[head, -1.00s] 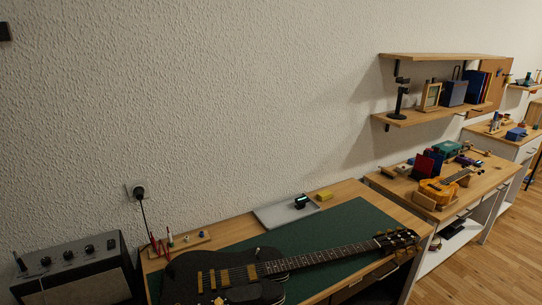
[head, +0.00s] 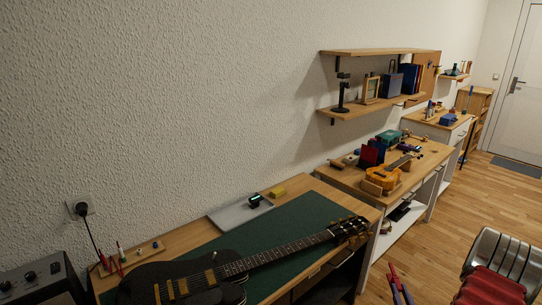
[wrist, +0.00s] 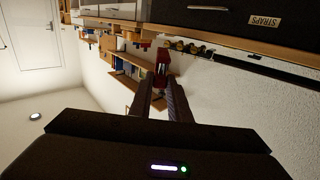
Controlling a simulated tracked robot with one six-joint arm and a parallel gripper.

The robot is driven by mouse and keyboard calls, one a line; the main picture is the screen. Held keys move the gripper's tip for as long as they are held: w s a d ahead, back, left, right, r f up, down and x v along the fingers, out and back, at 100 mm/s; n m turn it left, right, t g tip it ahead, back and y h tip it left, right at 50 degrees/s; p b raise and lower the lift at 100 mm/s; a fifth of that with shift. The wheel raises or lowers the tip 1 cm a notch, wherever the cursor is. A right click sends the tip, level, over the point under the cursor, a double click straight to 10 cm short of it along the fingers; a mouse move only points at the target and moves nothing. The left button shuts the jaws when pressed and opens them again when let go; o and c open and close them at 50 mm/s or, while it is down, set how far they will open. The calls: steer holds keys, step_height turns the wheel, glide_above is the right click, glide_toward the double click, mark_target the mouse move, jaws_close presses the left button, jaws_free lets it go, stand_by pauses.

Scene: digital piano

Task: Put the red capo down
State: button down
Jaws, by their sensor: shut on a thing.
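The red capo (wrist: 161,69) is between the fingertips of my gripper (wrist: 160,82) in the wrist view. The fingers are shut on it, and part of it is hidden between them. The wrist view is turned over, so furniture hangs from its top edge. The capo appears in front of distant shelves and benches, and I see no surface touching it.
A black electric guitar (head: 205,279) lies on the green mat (head: 283,222). A second bench holds a small orange guitar (head: 386,178). Wooden floor (head: 440,215) shows between.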

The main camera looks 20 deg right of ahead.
steer(key=w+a+r, duration=0.4)
steer(key=w+a, duration=0.4)
steer(key=w, duration=0.2)
steer(key=w+a+r, duration=0.5)
steer(key=w+a, duration=0.3)
steer(key=w, duration=0.3)
steer(key=w+a+r+n+y, duration=0.1)
steer(key=w+a+r+y, duration=0.1)
steer(key=a, duration=0.7)
steer(key=w+a+r+n+t+y, duration=0.1)
steer(key=w+a+r+n+y, duration=0.1)
steer(key=a, duration=0.8)
steer(key=w+a+r+n+y, duration=0.2)
steer(key=w+a+y, duration=0.1)
steer(key=a, duration=0.6)
steer(key=shift+w+a+r+t+y, duration=0.15)
steer(key=shift+a+r+t+y, duration=0.15)
steer(key=shift+a, duration=0.1)
steer(key=shift+s+r, duration=0.4)
steer(key=shift+s, duration=0.45)
steer(key=shift+s+r, duration=0.4)
steer(key=shift+s, duration=0.4)
steer(key=shift+s+r, duration=0.4)
steer(key=shift+s, duration=0.45)
steer(key=shift+r, duration=0.2)
